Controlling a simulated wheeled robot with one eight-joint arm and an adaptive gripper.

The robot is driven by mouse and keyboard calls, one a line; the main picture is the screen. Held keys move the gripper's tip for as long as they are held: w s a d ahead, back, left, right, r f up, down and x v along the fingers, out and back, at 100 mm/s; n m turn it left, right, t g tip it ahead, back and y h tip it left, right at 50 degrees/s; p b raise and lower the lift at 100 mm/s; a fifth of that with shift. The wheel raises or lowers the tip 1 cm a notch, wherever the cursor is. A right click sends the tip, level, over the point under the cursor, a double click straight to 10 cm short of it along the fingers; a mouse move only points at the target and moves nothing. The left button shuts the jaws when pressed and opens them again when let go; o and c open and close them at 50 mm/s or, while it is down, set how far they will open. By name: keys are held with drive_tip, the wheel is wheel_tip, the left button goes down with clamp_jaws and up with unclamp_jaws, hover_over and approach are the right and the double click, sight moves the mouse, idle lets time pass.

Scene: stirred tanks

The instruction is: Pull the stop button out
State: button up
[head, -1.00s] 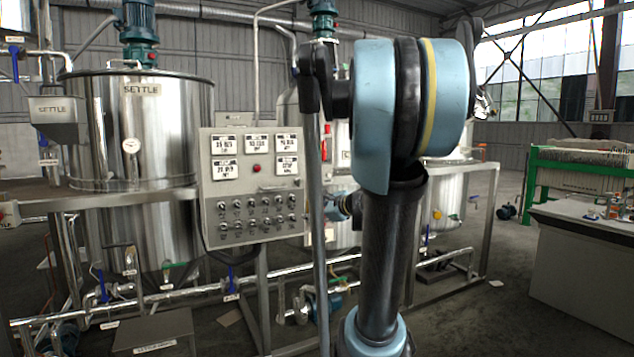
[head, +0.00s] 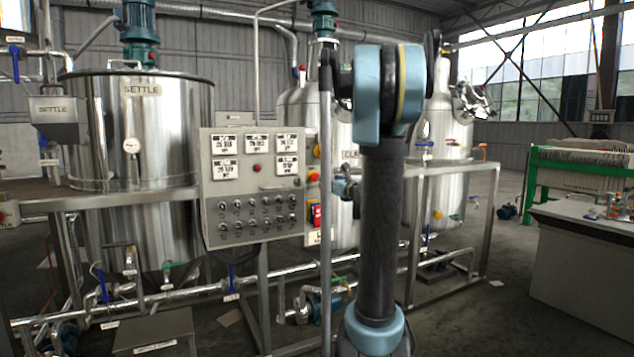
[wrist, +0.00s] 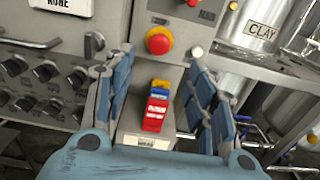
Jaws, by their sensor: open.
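The stop button is a red mushroom head on a yellow collar (wrist: 159,41), on a grey panel in the upper middle of the wrist view. In the head view it appears small (head: 313,176) at the right edge of the control panel. My gripper (wrist: 161,60) is open and empty, its two blue-grey fingers on either side of the picture. The button shows between and beyond the fingertips, apart from them. In the head view my gripper is largely hidden behind my arm.
Below the button is a red, blue and yellow block (wrist: 155,108) on a labelled box. A grey panel with several black knobs (wrist: 45,85) lies left, with a handle rail above. Steel tanks (wrist: 262,20) and pipes stand right.

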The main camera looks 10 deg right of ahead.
sight(316, 177)
drive_tip(key=x, duration=1.1)
drive_tip(key=shift+w+a, duration=0.1)
drive_tip(key=shift+w, duration=0.1)
